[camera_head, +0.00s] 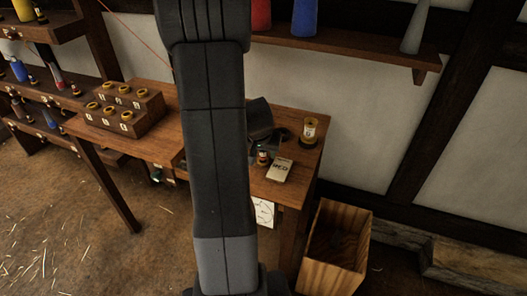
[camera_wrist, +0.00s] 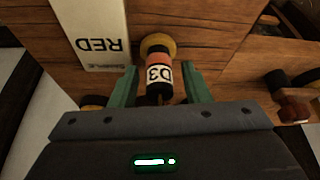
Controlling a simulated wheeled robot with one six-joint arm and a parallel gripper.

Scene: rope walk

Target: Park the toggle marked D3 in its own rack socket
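The toggle marked D3 (camera_wrist: 159,74) has a brass end, an orange band, a white label and a dark lower part. In the head view, the small toggle (camera_head: 263,158) stands on the bench beside my arm, its mark too small to read. My gripper (camera_wrist: 159,68) has its green fingers on either side of the D3 toggle, with a narrow gap visible on both sides. In the head view my arm hides much of the gripper. The stepped wooden rack (camera_head: 150,112) with several brass-ringed sockets stands on the bench at left; its labels are unclear.
A pale RED card or box (camera_head: 279,170) lies close beside the toggle, also in the wrist view (camera_wrist: 94,30). A brass-topped labelled piece (camera_head: 310,130) stands farther back. An open wooden bin (camera_head: 335,245) is on the floor at right. A shelf (camera_head: 340,48) with cones hangs above.

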